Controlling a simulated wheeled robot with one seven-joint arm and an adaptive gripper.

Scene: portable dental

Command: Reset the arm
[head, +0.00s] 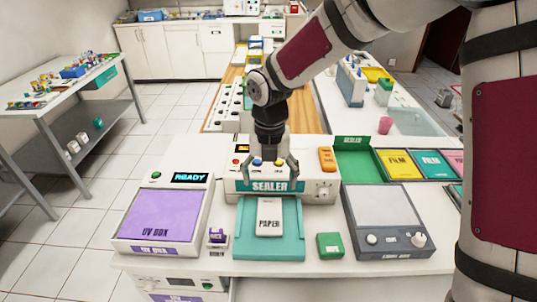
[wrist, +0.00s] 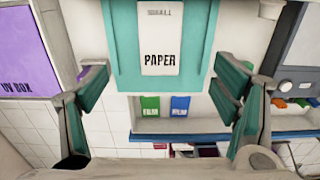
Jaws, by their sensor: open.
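My gripper (head: 268,172) is open and empty in the head view, hanging in front of the sealer (head: 240,184). In the wrist view my gripper (wrist: 160,112) shows its two teal-padded fingers spread wide apart with nothing between them. A white packet marked PAPER (head: 269,217) lies on a teal tray (head: 292,250) in front of the sealer, below my gripper. The same packet (wrist: 159,35) shows at the top middle of the wrist view. My arm reaches in from the upper right of the head view.
The purple UV box (head: 163,212) with a READY display stands at the left. A grey device (head: 385,207) stands at the right. A small green box (head: 330,245) and a small purple item (head: 217,236) flank the tray. A green bin (head: 358,165) and film boxes (head: 398,165) are behind right.

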